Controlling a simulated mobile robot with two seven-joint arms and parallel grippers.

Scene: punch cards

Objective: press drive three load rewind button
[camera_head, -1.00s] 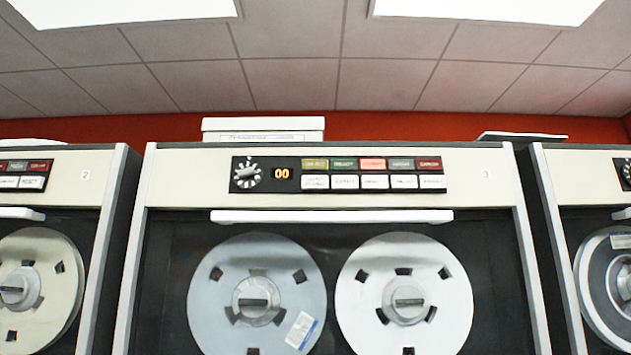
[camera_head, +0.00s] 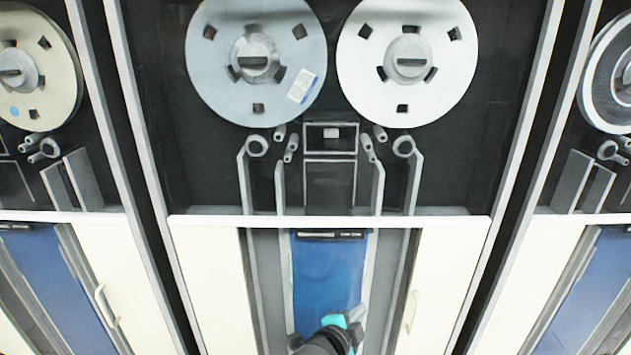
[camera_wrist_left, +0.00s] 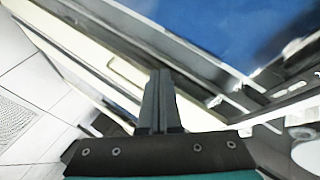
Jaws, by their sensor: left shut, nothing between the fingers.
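The middle tape drive (camera_head: 330,221), which bore the number 3 earlier, fills the centre of the head view. Its button panel, including the load rewind button, is outside both current views. My left gripper (camera_head: 345,322) shows low in the head view, in front of the drive's lower blue panel (camera_head: 328,270); its fingertips are hard to make out there. In the left wrist view, my left gripper's fingers (camera_wrist_left: 160,85) are together with nothing between them. My right gripper is not in view.
Two tape reels, a left one (camera_head: 215,70) and a right one (camera_head: 440,75), sit on the middle drive. Neighbouring drives stand close on both sides. Cream doors with handles (camera_head: 411,312) flank the blue panel. Pale floor tiles (camera_wrist_left: 30,100) show in the left wrist view.

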